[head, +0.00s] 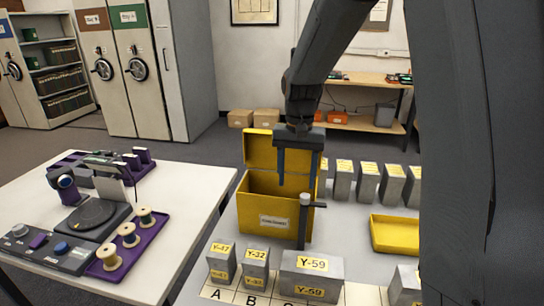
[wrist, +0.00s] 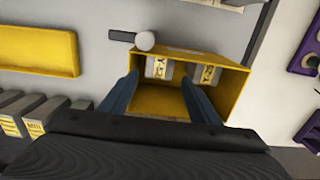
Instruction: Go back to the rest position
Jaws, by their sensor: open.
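My gripper (head: 297,182) is open and empty, its two blue fingers pointing down over the yellow box (head: 262,216). The box stands on the light table with its lid raised at the back. In the wrist view, the fingers (wrist: 158,78) hang apart over the open yellow box (wrist: 235,88). Two small grey blocks with yellow labels, a left one (wrist: 159,67) and a right one (wrist: 206,74), stand inside it along one wall. The head view does not show the inside clearly.
A grey post (head: 304,220) with a round top stands close before the yellow box. Grey labelled blocks, including Y-59 (head: 312,272), stand in front. A yellow tray (head: 395,236) and a row of grey blocks (head: 368,182) are at the right. A white table (head: 190,200) with equipment is at the left.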

